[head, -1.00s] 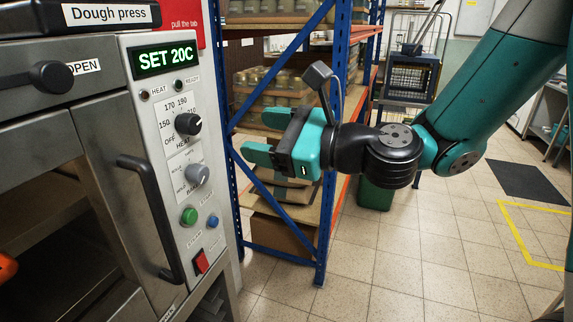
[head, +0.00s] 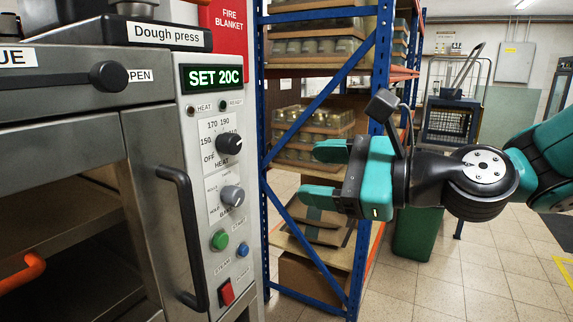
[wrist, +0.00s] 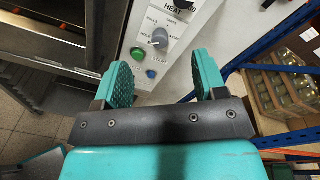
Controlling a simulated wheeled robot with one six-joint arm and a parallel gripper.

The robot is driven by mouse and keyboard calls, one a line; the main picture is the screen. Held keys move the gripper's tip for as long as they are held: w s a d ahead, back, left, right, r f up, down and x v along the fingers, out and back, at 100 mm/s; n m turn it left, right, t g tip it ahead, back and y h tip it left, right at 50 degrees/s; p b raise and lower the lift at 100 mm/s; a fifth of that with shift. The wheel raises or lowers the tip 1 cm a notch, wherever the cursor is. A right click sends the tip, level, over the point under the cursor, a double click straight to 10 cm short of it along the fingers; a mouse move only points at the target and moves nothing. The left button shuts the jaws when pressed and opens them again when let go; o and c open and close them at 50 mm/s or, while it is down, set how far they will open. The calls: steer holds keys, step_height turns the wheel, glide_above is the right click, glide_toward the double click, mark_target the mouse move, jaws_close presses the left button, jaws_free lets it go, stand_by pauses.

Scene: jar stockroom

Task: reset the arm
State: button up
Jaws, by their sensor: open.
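My gripper (head: 322,172) is open and empty, with its teal fingers apart and pointing left in the head view. It hangs in the air to the right of the oven's control panel (head: 203,145), apart from it, and in front of the blue rack. In the wrist view the two fingertips (wrist: 160,76) spread either side of the lower panel, where a grey knob, a green button and a blue button show. My arm comes in from the right edge.
The oven (head: 60,85) fills the left, its display reading SET 20C. An orange handle (head: 22,272) shows at lower left. A blue rack (head: 385,40) with jars and cardboard stands behind my gripper. A green bin (head: 418,235) stands on the floor. Tiled floor at right is open.

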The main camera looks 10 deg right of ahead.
steer(key=s+d+f+n+g+h, duration=0.1)
steer(key=s+f+n+g+h, duration=0.3)
steer(key=s+n, duration=0.4)
steer(key=s+d+f+n+g+h, duration=0.2)
steer(key=s+f+n+g+h, duration=0.3)
steer(key=n, duration=1.2)
step_height(320, 180, down, 3)
steer(key=s+g, duration=0.1)
steer(key=s, duration=0.1)
steer(key=shift+s+d+n, duration=0.25)
steer(key=shift+s+n, duration=0.05)
steer(key=shift+s, duration=0.1)
steer(key=shift+r, duration=0.1)
steer(key=shift+c, duration=0.5)
